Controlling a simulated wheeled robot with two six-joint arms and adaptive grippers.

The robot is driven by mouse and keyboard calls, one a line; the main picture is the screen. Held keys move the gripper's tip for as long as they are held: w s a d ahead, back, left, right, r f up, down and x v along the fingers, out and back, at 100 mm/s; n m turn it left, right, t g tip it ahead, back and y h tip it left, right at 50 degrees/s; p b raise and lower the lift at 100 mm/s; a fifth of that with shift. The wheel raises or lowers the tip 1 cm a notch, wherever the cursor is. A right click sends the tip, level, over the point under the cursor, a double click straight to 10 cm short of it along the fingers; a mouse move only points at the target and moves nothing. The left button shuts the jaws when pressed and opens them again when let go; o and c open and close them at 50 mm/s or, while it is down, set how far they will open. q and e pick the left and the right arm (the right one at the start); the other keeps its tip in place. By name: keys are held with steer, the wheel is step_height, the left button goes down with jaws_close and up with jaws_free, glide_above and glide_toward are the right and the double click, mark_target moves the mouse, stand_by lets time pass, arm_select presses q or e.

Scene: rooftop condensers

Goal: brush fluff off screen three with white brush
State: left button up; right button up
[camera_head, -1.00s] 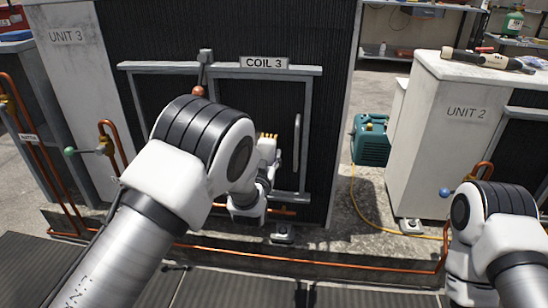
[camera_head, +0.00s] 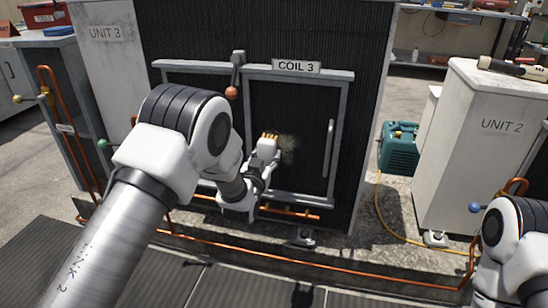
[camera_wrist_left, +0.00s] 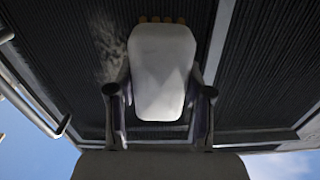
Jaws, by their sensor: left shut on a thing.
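Screen three is the dark ribbed panel (camera_head: 305,105) in a grey frame under the COIL 3 label (camera_head: 296,67). A pale patch of fluff (camera_head: 288,148) clings to it, right of the brush. My left gripper (camera_head: 262,160) is shut on the white brush (camera_head: 267,146), whose yellow-orange bristles point up close to the screen. In the left wrist view the white brush (camera_wrist_left: 162,70) sits between the two dark fingers, and the fluff (camera_wrist_left: 108,58) shows on the ribs to its left. I cannot tell whether the bristles touch the screen. My right gripper is out of view.
A red-ball lever (camera_head: 232,90) hangs left of the label, and a grey handle (camera_head: 329,148) stands at the screen's right. Copper pipe (camera_head: 330,265) runs low in front. A teal machine (camera_head: 398,147) stands between this unit and UNIT 2 (camera_head: 470,150).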

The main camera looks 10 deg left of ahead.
mark_target(272, 152)
arm_select(q)
steer(key=shift+a+r, duration=0.1)
steer(key=shift+a, duration=0.75)
steer(key=shift+r+p, duration=1)
steer(key=shift+r, duration=0.1)
steer(key=shift+w+d, duration=0.1)
steer(key=shift+d, duration=1.85)
steer(key=shift+d+p, duration=0.9)
steer(key=shift+d, duration=3.15)
